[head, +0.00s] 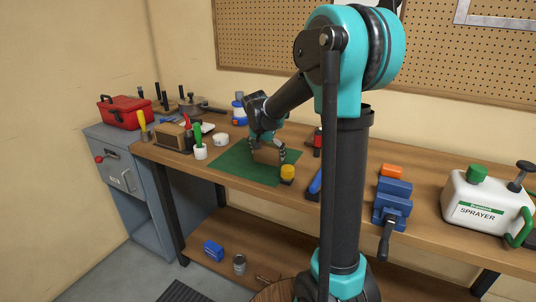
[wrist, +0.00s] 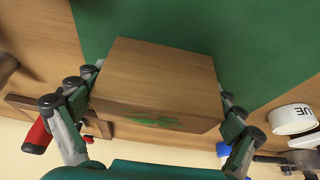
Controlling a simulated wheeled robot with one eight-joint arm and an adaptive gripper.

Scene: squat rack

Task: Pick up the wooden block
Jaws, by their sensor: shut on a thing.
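The wooden block (wrist: 160,80) is a brown box with a green mark on one face, filling the middle of the wrist view. My gripper (wrist: 158,105) has a finger against each side of it and is shut on it. In the head view the block (head: 266,156) shows between the fingers of my gripper (head: 267,152), over the green mat (head: 236,166) on the workbench. I cannot tell whether the block touches the mat. My arm hides part of the bench behind it.
A yellow-topped item (head: 288,172) stands close to the right of the block. A white roll (head: 221,139), a green-handled tool in a white cup (head: 200,146) and a wooden box (head: 170,135) are to the left. A blue vise (head: 392,203) and white sprayer (head: 485,208) are on the right.

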